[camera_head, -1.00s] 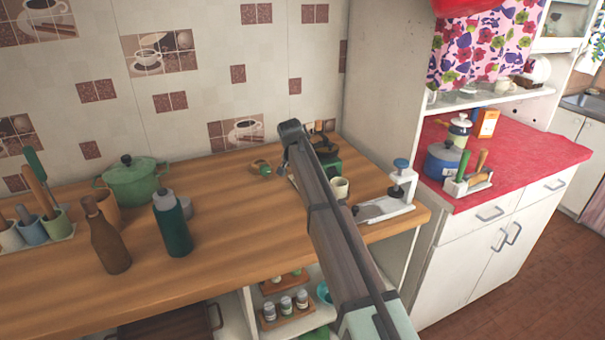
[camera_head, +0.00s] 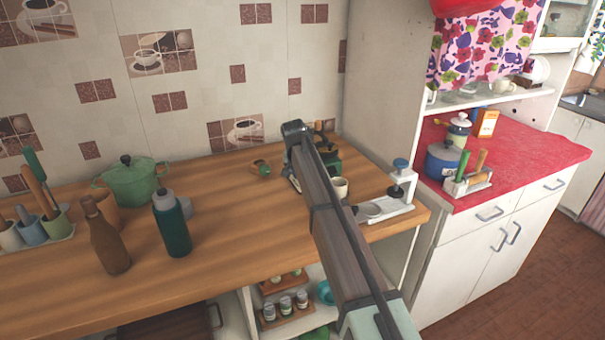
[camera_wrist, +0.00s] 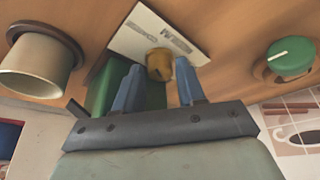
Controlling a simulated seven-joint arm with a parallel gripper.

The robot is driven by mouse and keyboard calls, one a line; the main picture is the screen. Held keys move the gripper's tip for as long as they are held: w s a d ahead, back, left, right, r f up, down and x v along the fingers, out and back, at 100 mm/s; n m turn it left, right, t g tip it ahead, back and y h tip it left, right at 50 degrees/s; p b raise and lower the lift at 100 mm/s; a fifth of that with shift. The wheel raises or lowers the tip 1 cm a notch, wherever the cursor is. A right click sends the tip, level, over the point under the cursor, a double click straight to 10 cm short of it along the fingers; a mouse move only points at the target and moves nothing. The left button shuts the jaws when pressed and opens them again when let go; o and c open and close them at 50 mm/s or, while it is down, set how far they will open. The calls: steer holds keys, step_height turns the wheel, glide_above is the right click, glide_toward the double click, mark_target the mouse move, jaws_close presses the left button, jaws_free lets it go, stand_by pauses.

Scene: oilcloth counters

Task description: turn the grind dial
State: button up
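A brass-coloured knob (camera_wrist: 159,64), which looks like the grind dial, sits in front of a white plate (camera_wrist: 150,32) with dark markings. Beside it is a dark green body (camera_wrist: 110,98), apparently the grinder. In the head view the green grinder (camera_head: 331,164) stands at the back of the wooden counter, partly hidden by my arm. My gripper (camera_wrist: 160,68) has its two blue fingers apart, one on each side of the knob, with small gaps showing. I cannot tell how far the fingertips reach along the knob. In the head view my fingers are mostly hidden.
A cream mug (camera_head: 340,187) stands close to the grinder. A green-topped round thing with a white line (camera_wrist: 290,58) is on the other side. A white clamp-like stand (camera_head: 392,200) is near the counter's right end. Bottles and a green pot (camera_head: 133,184) stand left; mid-counter is clear.

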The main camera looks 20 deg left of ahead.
steer(key=v, duration=1.4)
steer(key=shift+w, duration=0.1)
